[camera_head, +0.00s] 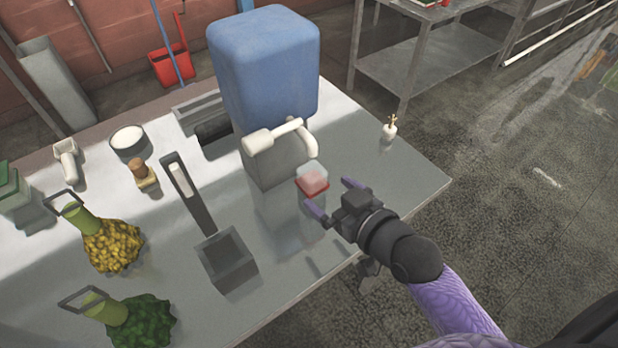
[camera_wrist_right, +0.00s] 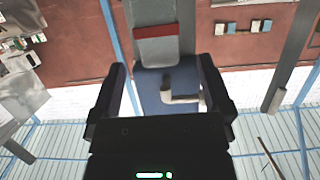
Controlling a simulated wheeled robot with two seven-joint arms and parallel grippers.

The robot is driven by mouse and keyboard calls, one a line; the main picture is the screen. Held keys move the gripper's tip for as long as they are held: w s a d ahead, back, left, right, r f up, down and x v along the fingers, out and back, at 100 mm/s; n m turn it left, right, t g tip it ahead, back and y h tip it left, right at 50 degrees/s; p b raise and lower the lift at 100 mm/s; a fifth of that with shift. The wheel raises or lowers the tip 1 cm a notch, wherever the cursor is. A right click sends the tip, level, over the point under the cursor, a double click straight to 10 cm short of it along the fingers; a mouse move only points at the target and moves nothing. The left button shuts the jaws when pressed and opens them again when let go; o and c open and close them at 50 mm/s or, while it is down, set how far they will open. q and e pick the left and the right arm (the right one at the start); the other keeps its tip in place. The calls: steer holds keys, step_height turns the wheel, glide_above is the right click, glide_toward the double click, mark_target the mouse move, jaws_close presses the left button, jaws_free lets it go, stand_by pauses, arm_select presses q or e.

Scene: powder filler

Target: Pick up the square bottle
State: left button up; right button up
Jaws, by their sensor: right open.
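A small square bottle (camera_head: 312,180) with a cloudy pale body and a red base stands on the metal table (camera_head: 330,245), in front of the blue dispenser. My right gripper (camera_head: 331,196) is open, with its two purple fingers pointing at the bottle from the lower right. The bottle appears just short of the fingertips, not clearly between them. In the right wrist view, a red band and pale body, seemingly the bottle (camera_wrist_right: 157,50), show ahead between my open right fingers (camera_wrist_right: 163,82). My left gripper is not in view.
The blue dispenser (camera_head: 265,65) with a white tap (camera_head: 280,138) stands behind the bottle. A grey open box (camera_head: 227,262), a corked bottle (camera_head: 144,174), a white bowl (camera_head: 130,138) and yellow (camera_head: 112,245) and green (camera_head: 142,320) piles are leftward. A small white vase (camera_head: 389,132) stands right.

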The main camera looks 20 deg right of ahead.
mark_target(320, 186)
steer(key=x, duration=0.2)
steer(key=b+x, duration=0.1)
steer(key=x, duration=0.3)
steer(key=shift+d+f+b, duration=0.15)
steer(key=shift+f+b, duration=0.15)
steer(key=shift+f, duration=0.1)
steer(key=shift+w, duration=0.15)
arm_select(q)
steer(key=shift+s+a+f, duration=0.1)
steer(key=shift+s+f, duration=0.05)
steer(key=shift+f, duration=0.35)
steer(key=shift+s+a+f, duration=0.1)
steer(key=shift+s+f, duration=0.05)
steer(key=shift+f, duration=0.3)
arm_select(e)
steer(key=shift+c, duration=0.9)
jaws_close()
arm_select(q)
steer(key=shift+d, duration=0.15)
arm_select(e)
steer(key=shift+r, duration=0.15)
